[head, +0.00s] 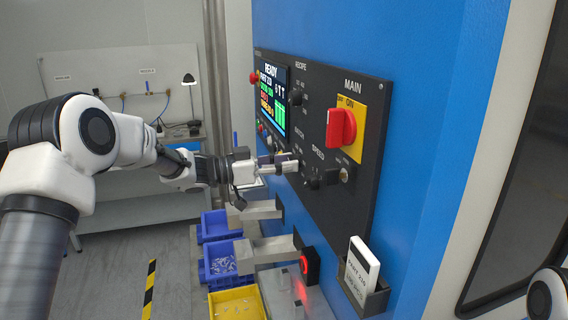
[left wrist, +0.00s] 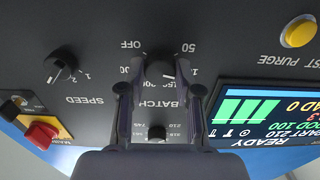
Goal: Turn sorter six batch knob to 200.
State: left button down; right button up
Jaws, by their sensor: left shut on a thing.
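The batch knob (left wrist: 160,64) is a round black knob on the dark control panel (left wrist: 110,25). It sits between the fingers of my left gripper (left wrist: 160,90) in the left wrist view, where the panel appears upside down. OFF, 50, 150 and 200 labels ring it, partly covered by knob and fingers. A pale mark on the knob seems to face the 150 side, but its exact setting is unclear. In the head view my left gripper (head: 292,164) reaches the panel and hides the batch knob. The gripper is shut on the knob. My right gripper is out of view.
The speed knob (left wrist: 61,65) is beside the batch knob; another black knob (left wrist: 157,132) lies near the fingers. The red main switch (head: 341,127), display (head: 271,95) and yellow button (left wrist: 299,31) share the panel. Blue bins (head: 222,262) and a yellow bin (head: 236,302) stand below.

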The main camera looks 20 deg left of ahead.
pick_arm(q)
jog(key=shift+f+m, duration=0.2)
jog(key=shift+m, duration=0.1)
dwell(0.4)
jog(key=shift+r+m+b, duration=0.15)
jog(key=shift+m+b, duration=4.35)
jog(key=shift+m, duration=0.35)
jog(key=shift+r+m+b, duration=0.1)
jog(key=shift+m+b, duration=4.35)
jog(key=shift+m, duration=0.4)
jog(key=shift+r, duration=0.1)
jog(key=c, duration=0.8)
grip_release()
jog(key=shift+w, duration=0.1)
jog(key=shift+w+d, duration=0.1)
